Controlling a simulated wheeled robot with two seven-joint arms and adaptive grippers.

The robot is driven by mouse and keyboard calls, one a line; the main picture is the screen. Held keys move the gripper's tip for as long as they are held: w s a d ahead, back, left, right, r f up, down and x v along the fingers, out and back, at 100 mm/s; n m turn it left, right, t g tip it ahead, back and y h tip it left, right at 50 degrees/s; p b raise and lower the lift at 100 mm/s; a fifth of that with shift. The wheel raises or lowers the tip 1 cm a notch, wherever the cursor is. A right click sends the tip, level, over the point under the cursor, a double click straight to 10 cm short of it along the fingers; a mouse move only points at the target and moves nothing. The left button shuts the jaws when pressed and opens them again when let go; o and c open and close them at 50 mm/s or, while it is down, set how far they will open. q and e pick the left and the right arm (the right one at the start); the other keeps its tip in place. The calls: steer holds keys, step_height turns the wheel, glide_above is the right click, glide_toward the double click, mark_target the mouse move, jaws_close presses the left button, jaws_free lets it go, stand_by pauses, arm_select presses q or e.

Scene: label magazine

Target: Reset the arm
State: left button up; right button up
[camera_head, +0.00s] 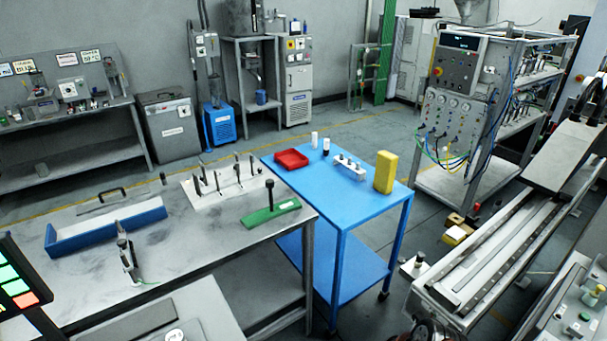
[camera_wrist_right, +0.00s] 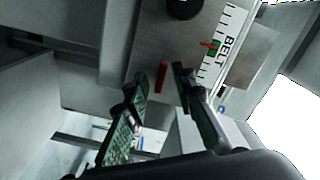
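My right gripper (camera_wrist_right: 160,82) shows in the right wrist view. Its two fingers with greenish inner pads stand apart, and nothing is held between them. A small red strip (camera_wrist_right: 162,78) shows in the gap, on the grey surface behind the fingertips. Beside it to the right is a white strip marked BELT (camera_wrist_right: 226,50) with a scale and a small red and green pointer. My left gripper is not in either view. I cannot make out either gripper in the head view.
The grey workbench (camera_head: 190,250) holds a blue tray (camera_head: 105,232), a white rack (camera_head: 225,187) and a green base (camera_head: 271,212). The blue cart (camera_head: 345,205) carries a red bin (camera_head: 291,160) and a yellow block (camera_head: 385,172). A rail machine (camera_head: 500,255) stands at right. Floor is open behind the bench.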

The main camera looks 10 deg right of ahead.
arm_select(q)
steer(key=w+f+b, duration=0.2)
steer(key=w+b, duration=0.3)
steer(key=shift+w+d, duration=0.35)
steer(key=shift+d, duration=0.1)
arm_select(e)
steer(key=shift+n, duration=2.9)
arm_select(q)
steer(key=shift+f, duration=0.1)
arm_select(e)
steer(key=shift+s, duration=0.1)
